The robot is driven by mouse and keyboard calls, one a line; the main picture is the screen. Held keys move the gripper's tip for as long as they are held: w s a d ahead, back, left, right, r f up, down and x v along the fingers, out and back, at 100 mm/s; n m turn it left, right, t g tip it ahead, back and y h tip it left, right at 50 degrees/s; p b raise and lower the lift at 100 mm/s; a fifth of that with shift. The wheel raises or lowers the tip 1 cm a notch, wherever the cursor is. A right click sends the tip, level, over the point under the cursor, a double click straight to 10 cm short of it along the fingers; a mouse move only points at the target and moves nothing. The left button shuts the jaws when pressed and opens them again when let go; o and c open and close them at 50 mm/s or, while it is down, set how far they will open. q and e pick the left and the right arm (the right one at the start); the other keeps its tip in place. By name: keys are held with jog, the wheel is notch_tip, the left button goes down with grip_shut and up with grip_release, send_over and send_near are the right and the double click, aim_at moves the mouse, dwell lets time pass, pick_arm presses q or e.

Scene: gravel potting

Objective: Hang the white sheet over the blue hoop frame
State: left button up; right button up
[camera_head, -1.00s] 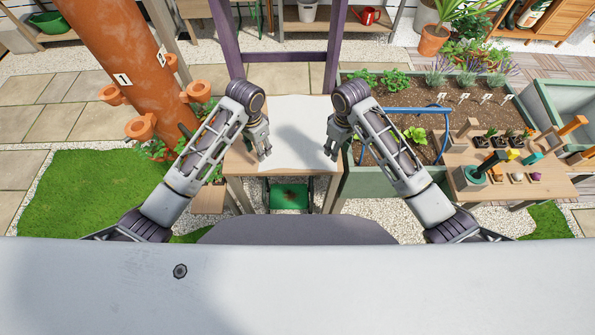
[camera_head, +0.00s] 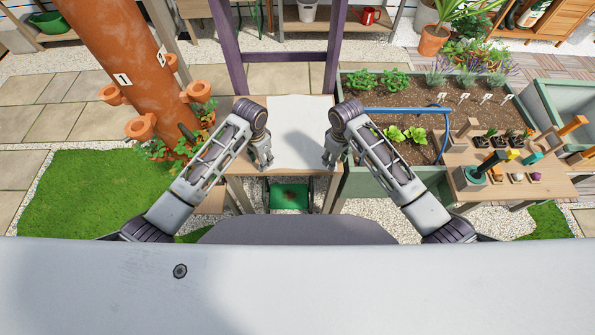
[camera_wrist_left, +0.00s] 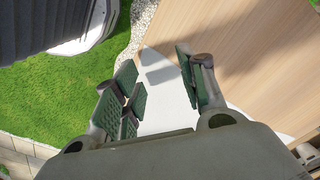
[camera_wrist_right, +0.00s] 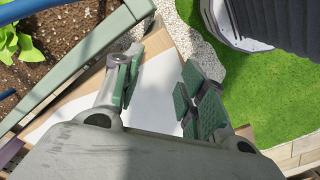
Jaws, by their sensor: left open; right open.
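The white sheet (camera_head: 300,130) lies flat on the small wooden table between my two grippers. My left gripper (camera_head: 264,163) is open at the sheet's near left side; in the left wrist view the sheet (camera_wrist_left: 165,100) shows between its green-padded fingers. My right gripper (camera_head: 329,160) is open at the near right side; in the right wrist view the sheet (camera_wrist_right: 155,100) shows between its fingers. I cannot tell whether the fingers touch the sheet. The blue hoop frame (camera_head: 405,110) stands over the planter bed to the right.
The wooden table (camera_head: 240,162) has bare wood beside the sheet. The green planter (camera_head: 380,182) holds soil and seedlings. A tool table (camera_head: 520,185) stands right of it. A terracotta tower (camera_head: 120,60) stands left. A purple post frame (camera_head: 285,57) rises behind the table.

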pick_arm(q)
jog(key=shift+f, duration=0.75)
pick_arm(e)
jog(key=shift+f, duration=0.75)
pick_arm(q)
jog(key=shift+f, duration=0.15)
pick_arm(e)
jog(key=shift+f, duration=0.15)
pick_arm(q)
jog(key=shift+c, duration=0.5)
pick_arm(e)
jog(key=shift+c, duration=0.5)
pick_arm(q)
jog(key=shift+s+f, duration=0.1)
grip_shut()
pick_arm(e)
jog(key=shift+f, duration=0.1)
grip_shut()
pick_arm(q)
jog(key=shift+a, duration=0.1)
pick_arm(e)
jog(key=shift+s+d, duration=0.1)
jog(key=shift+d, duration=0.05)
pick_arm(q)
jog(key=shift+r, duration=0.2)
pick_arm(e)
jog(key=shift+r, duration=0.2)
